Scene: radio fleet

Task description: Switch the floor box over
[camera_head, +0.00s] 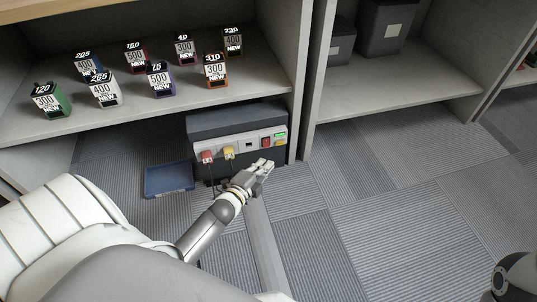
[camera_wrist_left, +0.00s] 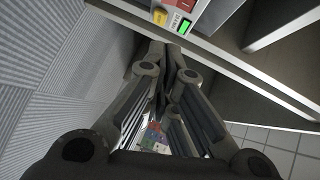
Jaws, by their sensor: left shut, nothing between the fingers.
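The floor box (camera_head: 236,128), a dark grey case with a light front panel, stands on the floor under the low shelf. Its panel carries a red plug (camera_head: 207,156), a yellow plug (camera_head: 229,152), a red switch (camera_head: 265,142), a lit green indicator (camera_head: 280,135) and a yellow button (camera_head: 281,143). My left gripper (camera_head: 265,165) is shut and empty, close in front of the panel's lower right part. In the left wrist view, the green indicator (camera_wrist_left: 184,27), yellow button (camera_wrist_left: 160,17) and red switch (camera_wrist_left: 174,4) show just beyond the fingertips. Whether they touch is unclear.
A blue tray (camera_head: 169,180) lies on the carpet left of the box. Several price-tagged small boxes (camera_head: 160,80) stand on the shelf (camera_head: 150,112) above. A shelf upright (camera_head: 304,130) is close at right. Open carpet (camera_head: 400,200) lies further right.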

